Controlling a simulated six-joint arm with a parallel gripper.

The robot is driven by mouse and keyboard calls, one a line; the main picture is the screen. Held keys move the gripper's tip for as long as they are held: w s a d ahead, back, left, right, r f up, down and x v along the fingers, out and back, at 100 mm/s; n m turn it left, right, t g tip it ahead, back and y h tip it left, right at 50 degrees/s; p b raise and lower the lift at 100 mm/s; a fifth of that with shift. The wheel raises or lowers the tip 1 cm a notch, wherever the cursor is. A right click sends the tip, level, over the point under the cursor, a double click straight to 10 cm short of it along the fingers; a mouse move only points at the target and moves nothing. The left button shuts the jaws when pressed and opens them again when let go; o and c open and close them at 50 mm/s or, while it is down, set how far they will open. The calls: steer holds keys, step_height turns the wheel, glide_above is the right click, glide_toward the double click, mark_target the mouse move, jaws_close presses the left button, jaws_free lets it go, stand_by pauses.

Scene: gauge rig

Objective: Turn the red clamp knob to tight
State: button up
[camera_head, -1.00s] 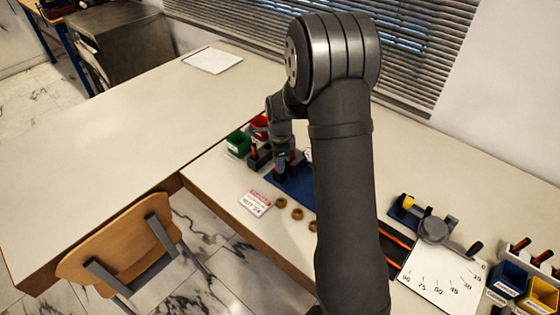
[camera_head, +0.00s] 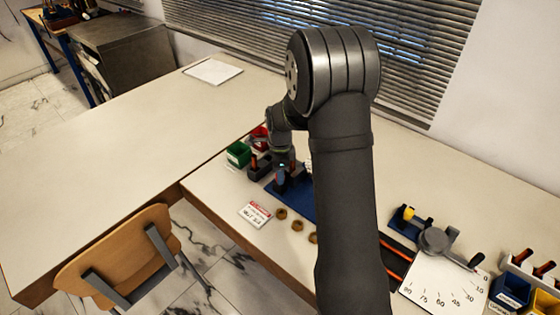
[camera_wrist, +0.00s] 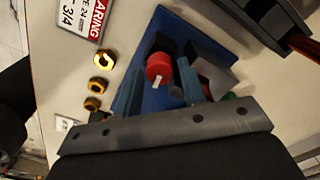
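The red clamp knob (camera_wrist: 160,67) has a white pointer mark on its lower side in the wrist view. It sits by a dark block on a blue base plate (camera_wrist: 168,22). My gripper (camera_wrist: 161,72) is open, with one blue-grey finger on each side of the knob. A narrow gap seems to show on both sides; I cannot tell how deep the fingers reach around it. In the head view my gripper (camera_head: 281,182) points down over the blue plate (camera_head: 298,198), and the knob is hidden there.
A warning sign (camera_head: 255,214) and several brass nuts (camera_head: 282,213) lie beside the plate. Green (camera_head: 238,154) and red (camera_head: 259,138) bins stand behind. A gauge with a dial plate (camera_head: 445,285) is at the right. The left table (camera_head: 130,150) is mostly clear.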

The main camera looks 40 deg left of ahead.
step_height(320, 180, up, 17)
stand_by(0.4)
steer(key=shift+o, duration=0.4)
steer(key=shift+r, duration=0.1)
steer(key=shift+o, duration=1)
step_height(320, 180, down, 18)
steer(key=n, duration=1.2)
steer(key=shift+n, duration=0.4)
